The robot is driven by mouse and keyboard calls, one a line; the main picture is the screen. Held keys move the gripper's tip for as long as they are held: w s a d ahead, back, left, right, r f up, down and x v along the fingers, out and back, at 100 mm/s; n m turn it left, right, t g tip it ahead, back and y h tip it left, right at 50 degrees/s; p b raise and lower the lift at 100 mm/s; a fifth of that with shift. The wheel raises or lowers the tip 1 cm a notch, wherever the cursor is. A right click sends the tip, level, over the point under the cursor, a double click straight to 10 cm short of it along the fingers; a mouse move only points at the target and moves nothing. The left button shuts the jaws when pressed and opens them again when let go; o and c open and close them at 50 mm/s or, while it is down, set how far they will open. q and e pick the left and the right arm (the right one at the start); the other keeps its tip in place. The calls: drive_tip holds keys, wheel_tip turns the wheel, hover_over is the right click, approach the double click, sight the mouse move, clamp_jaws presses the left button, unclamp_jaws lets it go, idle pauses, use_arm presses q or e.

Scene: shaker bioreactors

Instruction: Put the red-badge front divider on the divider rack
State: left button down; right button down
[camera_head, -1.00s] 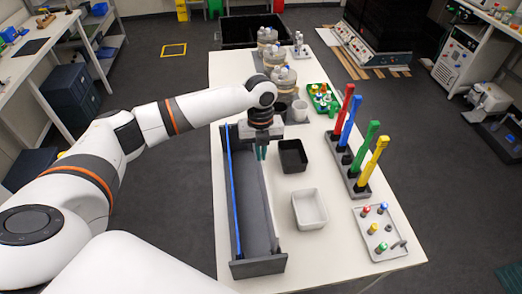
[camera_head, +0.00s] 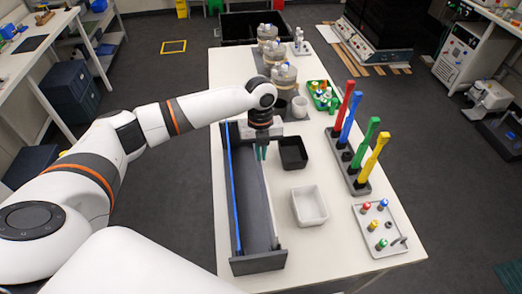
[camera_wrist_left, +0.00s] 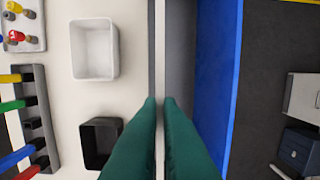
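A long grey trough (camera_head: 260,264) lies along the left side of the white table. A blue panel (camera_head: 234,195) stands along its left side, and it also shows in the wrist view (camera_wrist_left: 220,80). A thin pale panel edge (camera_wrist_left: 160,50) runs lengthwise beside the trough's grey interior. My left gripper (camera_head: 261,153) points down over the far part of the trough. Its green fingers (camera_wrist_left: 160,102) lie against both sides of the pale edge, shut on it. No red badge is visible, so I cannot tell which divider this is. My right gripper is out of view.
A black bin (camera_head: 293,153) and a white bin (camera_head: 309,206) stand right of the trough. Upright coloured handles (camera_head: 345,106) in a grey holder and a small-parts tray (camera_head: 369,245) are farther right. Bottles (camera_head: 284,76) stand behind. The table's front is clear.

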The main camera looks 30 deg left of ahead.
use_arm(q)
drive_tip(key=shift+f, duration=0.25)
drive_tip(key=shift+f, duration=0.35)
drive_tip(key=shift+f, duration=0.25)
drive_tip(key=shift+f+b, duration=0.35)
drive_tip(key=shift+f, duration=0.2)
drive_tip(key=shift+f, duration=0.15)
idle(0.4)
drive_tip(key=shift+f, duration=0.6)
drive_tip(key=shift+f+b, duration=0.25)
drive_tip(key=shift+b, duration=0.1)
drive_tip(key=shift+f, duration=0.35)
drive_tip(key=c, duration=1.5)
unclamp_jaws()
drive_tip(key=shift+c, duration=0.2)
